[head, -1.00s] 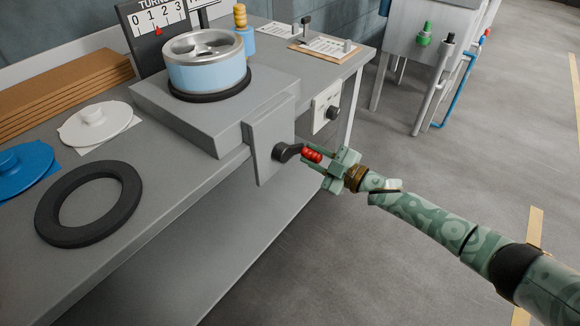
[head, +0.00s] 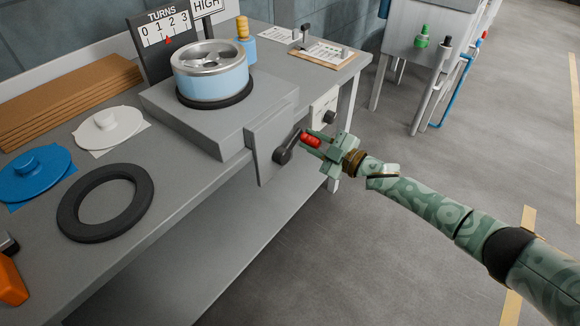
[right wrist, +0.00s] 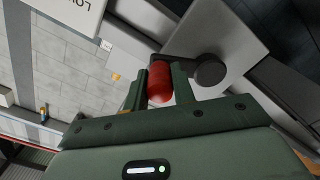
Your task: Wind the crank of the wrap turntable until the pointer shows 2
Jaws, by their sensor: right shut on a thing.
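The wrap turntable (head: 215,122) is a grey block on the bench with a pale blue drum (head: 211,83) on top. Its TURNS board (head: 160,42) reads 0 to 3, and the small red pointer (head: 168,41) appears between 1 and 2. On the front plate (head: 262,160), the dark crank (head: 283,155) has its arm angled up and right from the hub. My right gripper (head: 312,141) is shut on the red crank handle (head: 310,141). The right wrist view shows the red handle (right wrist: 160,84) between the two fingers. My left gripper is not in view.
A black ring (head: 105,203), a blue lidded disc (head: 35,174), a white disc (head: 104,127) and brown boards (head: 70,100) lie on the bench. A panel with a dark knob (head: 330,117) is close behind my right gripper. Open floor lies to the right.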

